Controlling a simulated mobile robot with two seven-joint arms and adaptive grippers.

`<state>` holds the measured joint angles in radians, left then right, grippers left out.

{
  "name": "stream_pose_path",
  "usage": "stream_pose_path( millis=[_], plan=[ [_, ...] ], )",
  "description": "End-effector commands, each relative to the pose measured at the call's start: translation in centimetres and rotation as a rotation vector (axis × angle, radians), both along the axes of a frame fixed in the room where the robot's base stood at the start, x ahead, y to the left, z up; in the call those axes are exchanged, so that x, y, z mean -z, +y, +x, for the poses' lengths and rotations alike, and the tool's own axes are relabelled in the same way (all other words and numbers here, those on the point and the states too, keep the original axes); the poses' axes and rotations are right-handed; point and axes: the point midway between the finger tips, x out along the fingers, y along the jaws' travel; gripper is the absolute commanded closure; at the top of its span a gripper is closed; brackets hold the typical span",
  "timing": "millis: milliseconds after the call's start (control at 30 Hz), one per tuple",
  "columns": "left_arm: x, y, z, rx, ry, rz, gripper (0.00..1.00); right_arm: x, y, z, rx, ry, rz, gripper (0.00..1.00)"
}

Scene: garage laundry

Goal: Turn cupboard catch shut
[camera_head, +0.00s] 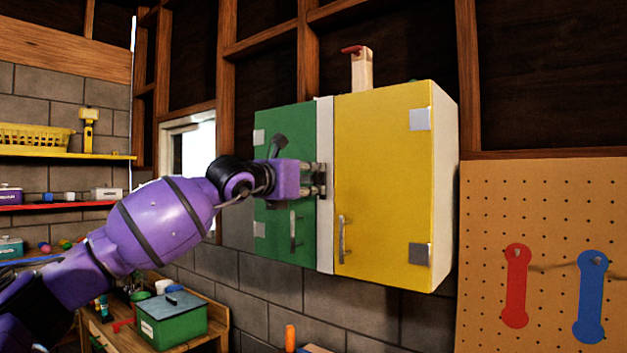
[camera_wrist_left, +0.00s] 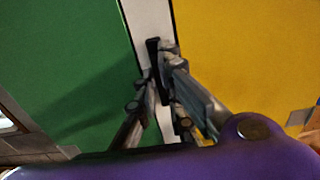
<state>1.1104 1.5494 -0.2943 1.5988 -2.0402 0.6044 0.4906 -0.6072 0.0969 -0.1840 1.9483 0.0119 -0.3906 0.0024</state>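The wall cupboard has a green door (camera_head: 275,119) on the left, a yellow door (camera_head: 385,180) on the right and a white strip (camera_head: 325,245) between them. Both doors look closed. In the left wrist view the catch (camera_wrist_left: 154,58) is a dark narrow bar lying roughly along the white strip. My left gripper (camera_head: 320,180) is at the strip at mid height. Its fingers stand close on either side of the catch and appear shut on it; contact is partly hidden. In the head view the fingers cover most of the catch. My right gripper is not in view.
Metal handles sit low on the green door (camera_head: 293,231) and yellow door (camera_head: 341,238). A wooden block with a red top (camera_head: 361,70) stands on the cupboard. A green box (camera_head: 173,322) stands on a bench below left. A pegboard (camera_head: 555,195) is at right.

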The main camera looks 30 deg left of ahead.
Motion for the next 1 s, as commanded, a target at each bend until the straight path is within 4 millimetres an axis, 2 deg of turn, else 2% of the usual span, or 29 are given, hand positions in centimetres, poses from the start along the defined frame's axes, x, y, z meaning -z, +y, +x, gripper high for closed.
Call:
stream_pose_path(
  millis=[267,467,1000],
  plan=[
    [0.0,0.0,0.0,0.000,0.001,-0.013,1.00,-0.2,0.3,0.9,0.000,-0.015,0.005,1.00],
    [0.3,0.1,0.1,0.000,0.008,-0.085,1.00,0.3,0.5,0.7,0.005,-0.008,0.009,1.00],
    [0.4,0.3,0.2,0.001,0.045,-0.547,1.00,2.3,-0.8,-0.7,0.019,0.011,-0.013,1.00]
  ],
)
